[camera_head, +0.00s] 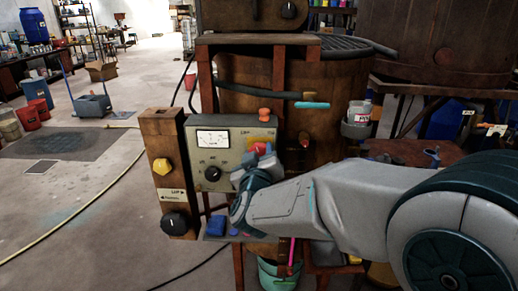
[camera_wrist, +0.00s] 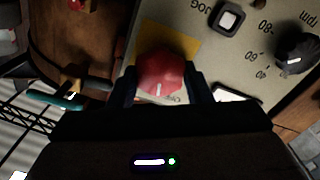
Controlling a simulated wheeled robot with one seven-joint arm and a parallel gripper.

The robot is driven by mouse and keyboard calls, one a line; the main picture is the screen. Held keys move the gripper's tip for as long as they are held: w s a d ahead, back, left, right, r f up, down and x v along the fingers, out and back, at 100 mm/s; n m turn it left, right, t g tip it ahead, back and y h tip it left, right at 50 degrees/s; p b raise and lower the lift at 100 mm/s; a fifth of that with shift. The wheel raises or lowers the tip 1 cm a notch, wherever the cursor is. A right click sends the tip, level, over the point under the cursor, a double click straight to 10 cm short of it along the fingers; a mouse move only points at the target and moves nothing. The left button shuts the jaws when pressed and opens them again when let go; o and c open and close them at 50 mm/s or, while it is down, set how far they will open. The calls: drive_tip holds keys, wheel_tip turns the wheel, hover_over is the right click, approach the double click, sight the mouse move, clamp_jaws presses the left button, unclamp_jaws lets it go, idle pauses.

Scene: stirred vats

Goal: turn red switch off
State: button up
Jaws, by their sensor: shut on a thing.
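The red switch (camera_wrist: 160,76) is a round red knob with a white mark, on a yellow plate (camera_wrist: 181,38) on the beige control panel. In the wrist view my gripper (camera_wrist: 162,88) is shut on the red switch, one finger on each side of it. In the head view the red switch (camera_head: 262,149) shows only in part at the panel's right side, with my gripper (camera_head: 258,164) in front of it. The beige panel (camera_head: 203,158) has a white gauge (camera_head: 213,138) and a black knob (camera_head: 212,173). The lettering by the switch is mostly hidden.
A wooden post with a yellow knob (camera_head: 162,166) and a black knob (camera_head: 175,223) stands left of the panel. An orange button (camera_head: 265,114) sits on the panel's top edge. A wooden vat (camera_head: 330,110) stands behind. A teal bucket (camera_head: 275,273) is below. Open floor lies left.

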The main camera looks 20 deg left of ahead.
drive_tip(key=n+p, duration=0.2)
drive_tip(key=n, duration=0.3)
drive_tip(key=shift+f+n, duration=0.1)
drive_tip(key=shift+n, duration=0.3)
idle(0.4)
drive_tip(key=o, duration=1)
drive_tip(key=b+v, duration=0.1)
drive_tip(key=v, duration=1.3)
drive_tip(key=shift+b, duration=0.35)
drive_tip(key=shift+w, duration=0.15)
